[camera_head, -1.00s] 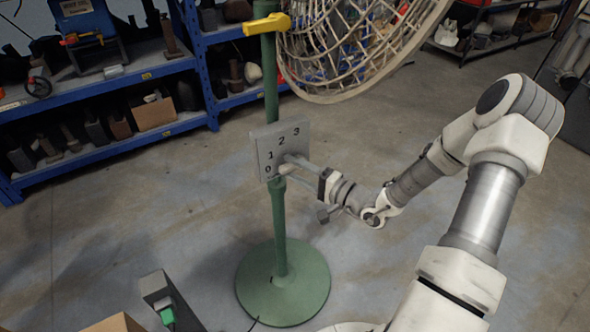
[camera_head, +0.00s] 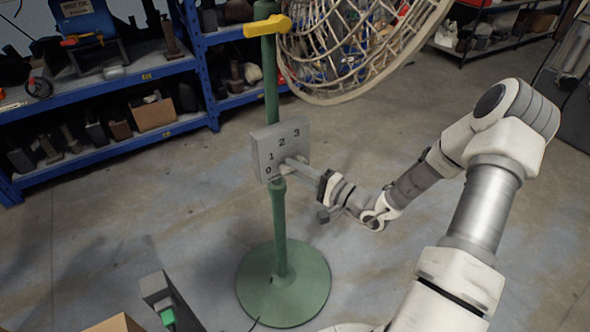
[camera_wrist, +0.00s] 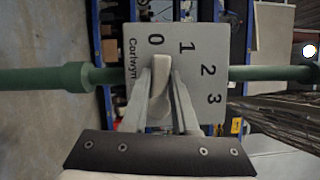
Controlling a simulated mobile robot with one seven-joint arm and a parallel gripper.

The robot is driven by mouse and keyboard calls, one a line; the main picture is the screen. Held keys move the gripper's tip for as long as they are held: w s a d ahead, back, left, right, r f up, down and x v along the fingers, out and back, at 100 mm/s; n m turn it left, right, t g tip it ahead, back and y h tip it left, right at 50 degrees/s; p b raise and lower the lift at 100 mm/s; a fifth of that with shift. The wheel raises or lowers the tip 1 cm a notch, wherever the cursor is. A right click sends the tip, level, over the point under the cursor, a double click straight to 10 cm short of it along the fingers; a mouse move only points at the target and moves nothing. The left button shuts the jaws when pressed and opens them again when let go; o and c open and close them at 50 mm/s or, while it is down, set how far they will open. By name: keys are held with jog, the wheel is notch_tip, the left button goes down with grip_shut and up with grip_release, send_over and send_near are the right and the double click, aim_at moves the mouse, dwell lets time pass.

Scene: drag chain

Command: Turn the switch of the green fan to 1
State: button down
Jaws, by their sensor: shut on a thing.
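The green fan stands on a round green base (camera_head: 283,283) with a green pole (camera_head: 279,225). A grey switch panel (camera_head: 262,150) on the pole carries the marks 0, 1, 2 and 3; it also shows turned sideways in the wrist view (camera_wrist: 212,118). A pale switch knob (camera_wrist: 160,85) sits on the panel, its tip close to the 0 and leaning slightly towards the 1. My gripper (camera_wrist: 162,76) has one finger on each side of the knob and is shut on it. In the head view, the gripper (camera_head: 290,166) and its fingers mostly hide the knob.
The fan's round wire cage (camera_head: 350,50) hangs above and right of the panel, with a yellow handle (camera_head: 267,26) on the pole. Blue shelves (camera_head: 150,72) stand behind. A grey box with a green part (camera_head: 167,310) is at the front left.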

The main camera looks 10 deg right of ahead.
jog(key=shift+d+r+m+t+y+p, duration=0.15)
jog(key=shift+m+t+p, duration=0.15)
jog(key=shift+m, duration=0.5)
jog(key=shift+a+r+m+t+y+p, duration=0.1)
jog(key=shift+r+m+t+p, duration=0.15)
jog(key=shift+m, duration=0.55)
jog(key=shift+d+r+m+t+y+p, duration=0.15)
jog(key=shift+m+t, duration=0.2)
jog(key=shift+m, duration=0.45)
jog(key=c, duration=0.7)
grip_release()
jog(key=p+v, duration=0.1)
jog(key=v, duration=1.6)
jog(key=shift+s+p, duration=0.2)
jog(key=shift+p, duration=0.1)
